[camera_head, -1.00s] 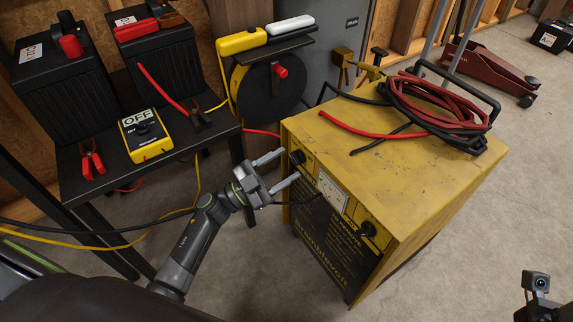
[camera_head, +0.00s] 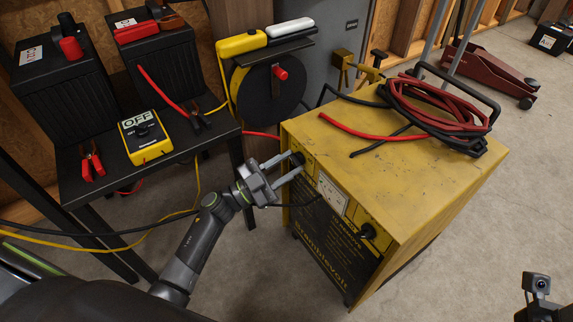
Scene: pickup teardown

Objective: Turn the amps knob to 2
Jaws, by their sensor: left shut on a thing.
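The yellow charger (camera_head: 420,180) stands on the floor at the centre right, its front panel facing my left arm. A black knob (camera_head: 297,158) is at the panel's upper left corner, partly hidden by my fingers. A second black knob (camera_head: 368,231) is at the panel's right end, uncovered. A white meter (camera_head: 332,193) lies between them. My left gripper (camera_head: 287,168) is shut on the upper left knob, one finger on either side. The knob markings are too small to read. Of my right arm only a part shows at the lower right corner; its gripper fingers are not visible.
Red and black cables (camera_head: 435,110) lie coiled on the charger's top. A black bench (camera_head: 215,135) at the left holds batteries (camera_head: 70,95), a yellow meter reading OFF (camera_head: 146,137) and red clamps (camera_head: 92,166). A cable reel (camera_head: 268,90) stands behind.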

